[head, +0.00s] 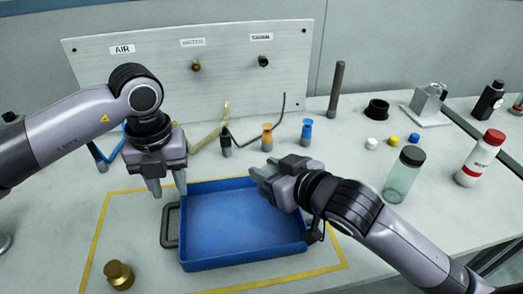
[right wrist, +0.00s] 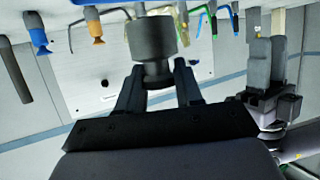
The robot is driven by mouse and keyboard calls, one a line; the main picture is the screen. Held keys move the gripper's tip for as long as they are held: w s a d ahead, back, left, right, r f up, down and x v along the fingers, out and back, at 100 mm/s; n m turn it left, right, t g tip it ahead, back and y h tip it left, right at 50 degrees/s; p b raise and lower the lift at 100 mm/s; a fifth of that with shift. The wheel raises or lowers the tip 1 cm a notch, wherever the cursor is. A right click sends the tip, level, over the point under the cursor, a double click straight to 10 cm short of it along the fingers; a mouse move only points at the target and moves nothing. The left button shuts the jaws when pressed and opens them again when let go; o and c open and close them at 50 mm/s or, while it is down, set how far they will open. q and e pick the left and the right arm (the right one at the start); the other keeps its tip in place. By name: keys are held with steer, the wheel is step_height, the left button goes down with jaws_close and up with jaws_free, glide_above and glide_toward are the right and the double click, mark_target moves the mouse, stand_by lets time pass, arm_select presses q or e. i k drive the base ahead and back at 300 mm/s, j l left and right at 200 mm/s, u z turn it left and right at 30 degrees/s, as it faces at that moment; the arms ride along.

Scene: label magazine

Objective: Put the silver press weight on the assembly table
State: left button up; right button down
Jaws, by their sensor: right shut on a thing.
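My right gripper (head: 262,180) is above the right part of the blue tray (head: 245,260). In the right wrist view its fingers (right wrist: 158,78) are shut on the narrow neck of a grey cylindrical weight, the silver press weight (right wrist: 152,38). Its wide body extends beyond the fingertips. In the head view I cannot clearly tell the weight from the gripper. My left gripper (head: 167,187) is open and empty, fingers pointing down beside the tray's left back corner. The pale assembly table (head: 400,250) has a yellow outline around the tray.
A brass weight (head: 118,275) stands at the front left. A glass jar (head: 405,175) and a red-capped bottle (head: 480,158) stand at the right. Orange (head: 267,138) and blue (head: 306,133) pieces stand behind the tray. Left of the tray is a dark handle-like frame (head: 168,226).

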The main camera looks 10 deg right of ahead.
mark_target(135, 215)
steer(key=k, duration=1)
